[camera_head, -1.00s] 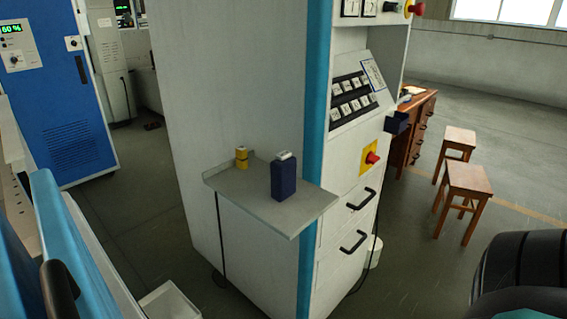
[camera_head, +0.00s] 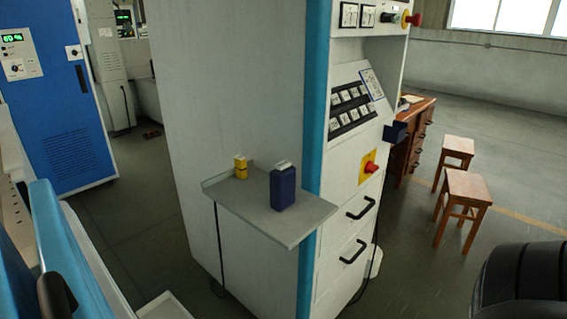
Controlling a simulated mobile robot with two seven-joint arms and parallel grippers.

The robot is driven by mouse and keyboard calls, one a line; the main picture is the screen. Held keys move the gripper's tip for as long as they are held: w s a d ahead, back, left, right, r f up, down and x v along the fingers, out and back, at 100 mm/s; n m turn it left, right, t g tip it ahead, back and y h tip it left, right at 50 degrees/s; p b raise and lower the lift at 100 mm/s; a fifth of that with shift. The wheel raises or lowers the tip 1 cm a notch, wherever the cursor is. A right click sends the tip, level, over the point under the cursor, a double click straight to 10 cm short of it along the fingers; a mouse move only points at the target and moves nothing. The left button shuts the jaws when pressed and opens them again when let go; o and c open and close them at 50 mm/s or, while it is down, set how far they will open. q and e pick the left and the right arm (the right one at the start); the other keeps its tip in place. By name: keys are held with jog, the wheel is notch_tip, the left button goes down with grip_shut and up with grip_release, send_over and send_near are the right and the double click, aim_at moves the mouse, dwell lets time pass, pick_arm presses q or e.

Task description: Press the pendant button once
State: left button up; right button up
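A small yellow block-shaped object (camera_head: 241,167), possibly the pendant, stands at the back left of a grey side shelf (camera_head: 262,219) on the tall cabinet. A dark blue box (camera_head: 283,188) with a pale top stands upright nearer the shelf's right side. I cannot tell for sure which of the two is the pendant, and no button is clear on either. A dark cable (camera_head: 218,240) hangs below the shelf's left edge. Neither of my grippers is in view; only a dark rounded part, likely my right arm, shows at the bottom right.
The cabinet (camera_head: 235,100) has a red button on a yellow plate (camera_head: 369,167), a sloped key panel (camera_head: 350,108) and drawers. Two wooden stools (camera_head: 466,188) and a desk (camera_head: 411,135) stand right. A blue cabinet (camera_head: 60,120) stands left. Floor between cabinet and stools is open.

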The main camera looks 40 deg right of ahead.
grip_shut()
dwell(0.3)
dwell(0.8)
